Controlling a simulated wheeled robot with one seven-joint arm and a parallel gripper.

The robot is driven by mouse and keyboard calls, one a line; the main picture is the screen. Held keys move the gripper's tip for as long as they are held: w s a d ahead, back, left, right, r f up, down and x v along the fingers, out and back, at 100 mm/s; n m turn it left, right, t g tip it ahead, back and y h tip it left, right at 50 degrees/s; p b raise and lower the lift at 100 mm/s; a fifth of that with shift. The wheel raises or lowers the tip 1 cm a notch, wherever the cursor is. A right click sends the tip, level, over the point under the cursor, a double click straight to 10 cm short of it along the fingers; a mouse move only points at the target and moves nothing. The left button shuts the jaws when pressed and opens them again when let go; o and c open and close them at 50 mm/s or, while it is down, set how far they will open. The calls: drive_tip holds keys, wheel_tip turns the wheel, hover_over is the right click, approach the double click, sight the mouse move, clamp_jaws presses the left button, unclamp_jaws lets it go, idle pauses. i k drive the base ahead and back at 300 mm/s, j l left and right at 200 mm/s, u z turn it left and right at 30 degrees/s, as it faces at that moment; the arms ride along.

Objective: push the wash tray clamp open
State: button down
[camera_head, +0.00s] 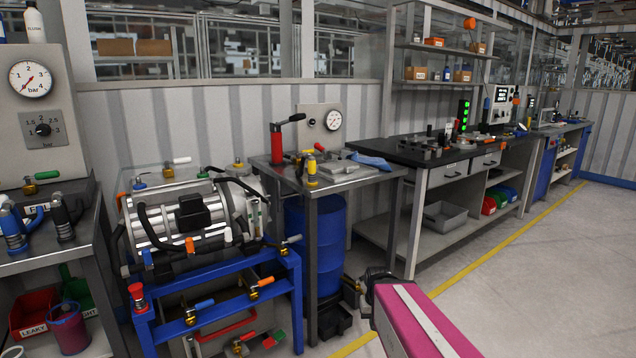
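A metal wash stand (375,176) with a shallow grey top stands in the middle, past the blue-framed drive unit. On its left side is a red upright post (277,143) with a black lever (291,119) reaching up to the right. A small yellow-and-black fitting (311,168) stands near its front edge. I cannot tell for sure which of these is the wash tray clamp or whether it is shut. My gripper (372,280) is the dark end of my magenta arm, low in the picture, in front of and below the stand, touching nothing visible. Its fingers are too unclear to read.
The drive unit (190,218) sits on a blue frame (222,275) at left, with several coloured valve handles. A blue drum (328,235) is under the stand. A long workbench (433,154) runs along the right. The floor (545,285) at right is clear.

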sight(317, 146)
drive_tip(key=i+l, duration=0.25)
drive_tip(key=i+l+u, duration=0.15)
drive_tip(key=l, duration=0.25)
drive_tip(key=i+l, duration=0.3)
drive_tip(key=i+l+u, duration=0.1)
drive_tip(key=l, duration=0.35)
drive_tip(key=i+l+u, duration=0.1)
drive_tip(key=i+l, duration=0.45)
drive_tip(key=l, duration=0.25)
drive_tip(key=i+l+u, duration=0.1)
drive_tip(key=l, duration=0.3)
drive_tip(key=i+j, duration=0.05)
drive_tip(key=i, duration=0.05)
